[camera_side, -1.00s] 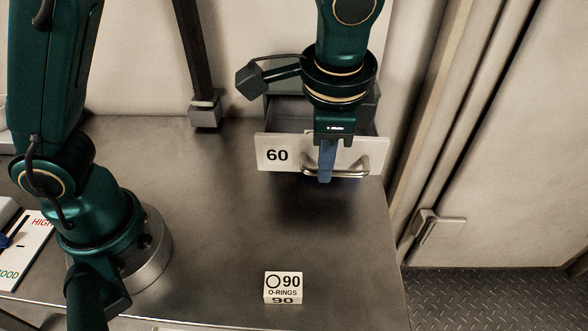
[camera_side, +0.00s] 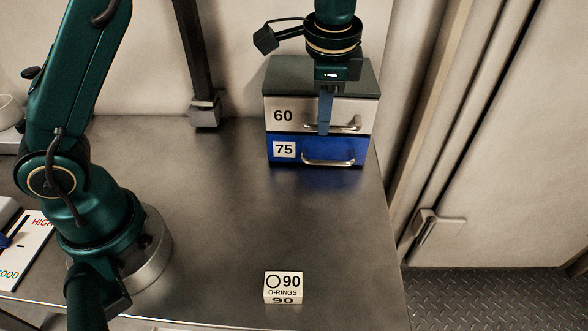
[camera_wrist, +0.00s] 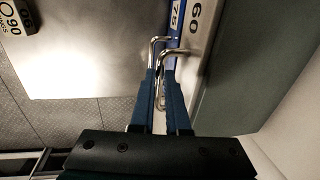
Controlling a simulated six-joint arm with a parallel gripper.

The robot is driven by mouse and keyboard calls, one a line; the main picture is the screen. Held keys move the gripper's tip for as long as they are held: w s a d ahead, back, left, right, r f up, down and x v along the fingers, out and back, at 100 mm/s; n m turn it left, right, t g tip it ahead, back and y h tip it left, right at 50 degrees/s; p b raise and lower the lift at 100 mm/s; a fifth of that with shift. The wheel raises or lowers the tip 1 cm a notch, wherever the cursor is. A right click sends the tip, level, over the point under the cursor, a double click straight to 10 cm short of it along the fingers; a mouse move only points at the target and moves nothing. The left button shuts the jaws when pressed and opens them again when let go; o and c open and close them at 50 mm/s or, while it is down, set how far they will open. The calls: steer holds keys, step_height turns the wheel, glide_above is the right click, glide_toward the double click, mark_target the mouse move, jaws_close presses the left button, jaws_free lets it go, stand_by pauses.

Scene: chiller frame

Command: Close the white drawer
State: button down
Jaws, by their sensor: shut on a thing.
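The white drawer (camera_side: 292,114), marked 60, sits flush in the upper slot of the small dark cabinet (camera_side: 315,75), above the blue drawer (camera_side: 318,150) marked 75. My gripper (camera_side: 324,130) points down in front of the white drawer, its blue fingers at the left part of the metal handle. In the wrist view my gripper (camera_wrist: 162,78) has its fingers close together on the handle (camera_wrist: 176,52) of the white drawer (camera_wrist: 196,28). The fingers hide part of the handle.
A white O-rings box (camera_side: 283,287) marked 90 lies near the table's front edge. A dark post (camera_side: 192,50) stands left of the cabinet. A board with coloured lettering (camera_side: 32,235) is at far left. The middle of the table (camera_side: 220,210) is clear.

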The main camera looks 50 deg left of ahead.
steer(key=shift+w+a, duration=0.25)
steer(key=c, duration=0.9)
jaws_free()
steer(key=shift+s+d, duration=0.1)
steer(key=shift+s+d+r, duration=0.1)
steer(key=shift+r, duration=0.75)
steer(key=shift+s+d+r, duration=0.15)
steer(key=shift+r, duration=0.7)
steer(key=shift+s+d+r, duration=0.1)
steer(key=shift+r, duration=0.75)
